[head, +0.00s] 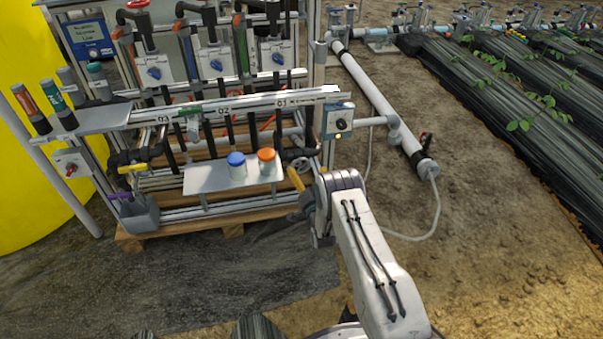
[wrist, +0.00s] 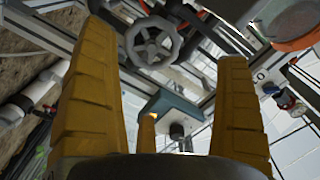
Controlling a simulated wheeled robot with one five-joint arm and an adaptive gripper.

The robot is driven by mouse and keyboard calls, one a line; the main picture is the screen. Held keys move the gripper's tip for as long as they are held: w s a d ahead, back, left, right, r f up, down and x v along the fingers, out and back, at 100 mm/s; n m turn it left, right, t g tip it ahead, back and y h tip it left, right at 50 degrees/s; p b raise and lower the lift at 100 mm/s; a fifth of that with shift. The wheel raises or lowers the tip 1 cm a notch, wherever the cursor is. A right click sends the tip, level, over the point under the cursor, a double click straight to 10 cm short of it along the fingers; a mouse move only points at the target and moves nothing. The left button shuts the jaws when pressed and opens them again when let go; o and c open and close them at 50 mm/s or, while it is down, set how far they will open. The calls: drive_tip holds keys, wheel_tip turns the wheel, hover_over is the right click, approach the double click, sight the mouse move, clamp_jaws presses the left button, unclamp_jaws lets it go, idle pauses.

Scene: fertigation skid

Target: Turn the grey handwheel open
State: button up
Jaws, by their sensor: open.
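The grey handwheel (wrist: 153,43) shows in the wrist view at the top, between and beyond my two yellow fingers. It is a round spoked wheel with a hub. In the head view the handwheel (head: 301,165) is small and partly dark, just above my gripper (head: 297,181). In the wrist view my gripper (wrist: 160,95) is open and empty, with its fingers spread wide on both sides. The wheel lies apart from the fingers, and I cannot tell how far.
A small shelf (head: 217,189) left of my gripper holds a blue-lidded jar (head: 236,165) and an orange-lidded jar (head: 266,161). A control box with a knob (head: 338,121) is on the post above my arm. A white pipe (head: 369,85) runs at the right. Open soil lies right of my arm.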

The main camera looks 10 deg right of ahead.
sight(302, 166)
drive_tip(key=f+b, duration=0.1)
drive_tip(key=w+b, duration=0.1)
drive_tip(key=b, duration=0.1)
drive_tip(key=shift+w+f, duration=0.2)
drive_tip(key=shift+f, duration=0.15)
drive_tip(key=w+b, duration=0.3)
drive_tip(key=b, duration=0.1)
drive_tip(key=shift+r, duration=0.1)
drive_tip(key=shift+w+r+b, duration=0.15)
drive_tip(key=shift+w+b, duration=0.2)
drive_tip(key=shift+w, duration=0.85)
drive_tip(key=c, duration=1.2)
drive_tip(key=shift+r, duration=0.1)
